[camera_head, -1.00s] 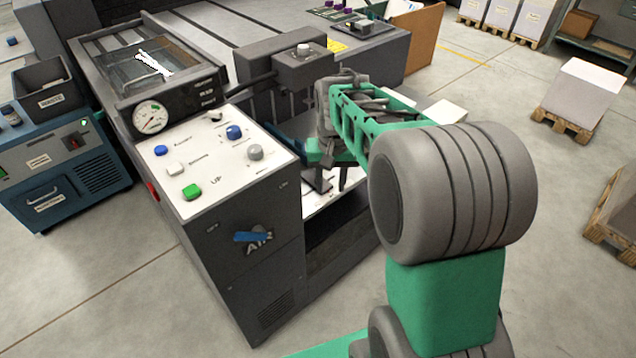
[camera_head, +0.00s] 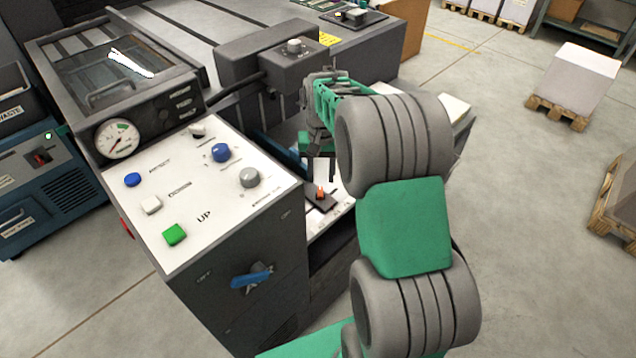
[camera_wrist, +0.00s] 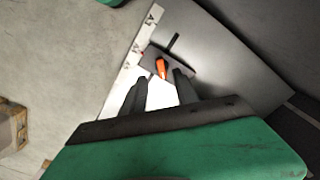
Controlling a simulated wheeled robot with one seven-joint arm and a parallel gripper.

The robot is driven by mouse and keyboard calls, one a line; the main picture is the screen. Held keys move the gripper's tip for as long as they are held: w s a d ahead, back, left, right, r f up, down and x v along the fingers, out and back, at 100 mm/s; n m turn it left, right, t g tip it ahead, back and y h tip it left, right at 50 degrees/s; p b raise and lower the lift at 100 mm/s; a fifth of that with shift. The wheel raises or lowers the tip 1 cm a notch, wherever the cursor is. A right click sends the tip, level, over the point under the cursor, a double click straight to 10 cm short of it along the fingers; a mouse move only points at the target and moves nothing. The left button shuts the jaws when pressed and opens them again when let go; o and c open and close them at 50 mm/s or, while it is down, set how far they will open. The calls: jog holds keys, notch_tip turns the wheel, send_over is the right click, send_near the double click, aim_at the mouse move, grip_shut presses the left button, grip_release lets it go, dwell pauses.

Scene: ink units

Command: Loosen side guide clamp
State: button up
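The side guide clamp shows as a small orange lever (camera_wrist: 162,68) on a dark plate (camera_wrist: 178,62) in the wrist view, beside a white scale strip. In the head view the orange lever (camera_head: 320,192) stands on the dark plate at the front edge of the machine's feed area. My gripper (camera_wrist: 159,84) has two dark fingers spread apart, with the lever showing between and just beyond their tips. Nothing is held.
The control panel (camera_head: 200,190), with a gauge, knobs and buttons, stands left of the feed area. A blue handle (camera_head: 251,277) sticks out of its front. A grey box (camera_head: 290,62) stands behind my gripper. Open floor lies to the right, with a pallet stack (camera_head: 575,85).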

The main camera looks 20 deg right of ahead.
aim_at(320, 192)
notch_tip(320, 192, down, 6)
jog(key=shift+a+f+b, duration=0.15)
jog(key=shift+b, duration=0.15)
jog(key=shift+c, duration=0.4)
grip_shut()
